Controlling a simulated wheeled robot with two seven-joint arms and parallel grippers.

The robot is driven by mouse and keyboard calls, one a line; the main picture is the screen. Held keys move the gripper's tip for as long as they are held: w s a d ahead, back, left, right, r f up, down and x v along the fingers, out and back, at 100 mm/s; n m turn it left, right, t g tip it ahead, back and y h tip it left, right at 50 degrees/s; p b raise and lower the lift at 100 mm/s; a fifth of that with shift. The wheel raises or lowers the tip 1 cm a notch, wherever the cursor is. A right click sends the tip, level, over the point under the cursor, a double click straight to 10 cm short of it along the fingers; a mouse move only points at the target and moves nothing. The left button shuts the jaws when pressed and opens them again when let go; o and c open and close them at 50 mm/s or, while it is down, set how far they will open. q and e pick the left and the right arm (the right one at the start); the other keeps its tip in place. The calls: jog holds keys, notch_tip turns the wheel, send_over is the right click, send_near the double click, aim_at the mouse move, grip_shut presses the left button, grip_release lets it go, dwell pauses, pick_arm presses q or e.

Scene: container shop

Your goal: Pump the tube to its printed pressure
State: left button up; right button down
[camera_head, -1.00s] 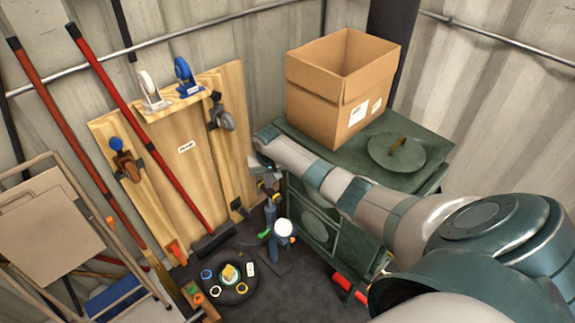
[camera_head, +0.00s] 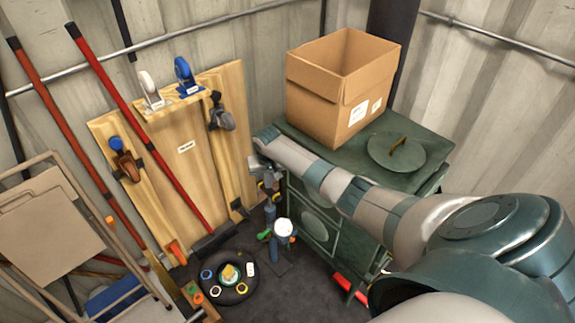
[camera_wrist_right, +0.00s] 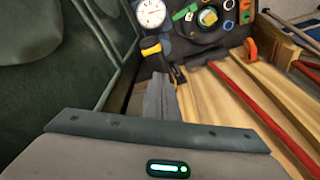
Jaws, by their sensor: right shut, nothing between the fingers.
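My right gripper (camera_head: 268,183) is shut and empty, pointing down above a blue floor pump (camera_head: 272,246) beside the green stove. In the right wrist view its closed fingers (camera_wrist_right: 161,100) lie just short of a yellow-and-black handle (camera_wrist_right: 152,50); I cannot tell if they touch it. A white round gauge (camera_head: 284,227) is next to the pump, and its dial shows in the right wrist view (camera_wrist_right: 150,13), too small to read. A black round piece (camera_head: 228,298), perhaps the tube, lies on the floor with several coloured rings on it. No printed pressure is legible. My left gripper is out of view.
The green stove (camera_head: 315,233) stands close to my right arm, with a cardboard box (camera_head: 328,90) on top. A wooden board (camera_head: 190,180) with tools leans at the wall. A red-handled tool (camera_head: 150,145) slants across it. A folding chair (camera_head: 45,225) stands at left.

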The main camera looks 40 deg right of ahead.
jog(key=shift+f+b, duration=1.15)
jog(key=shift+f, duration=1.2)
jog(key=shift+r, duration=0.1)
notch_tip(320, 180, up, 5)
jog(key=p, duration=0.5)
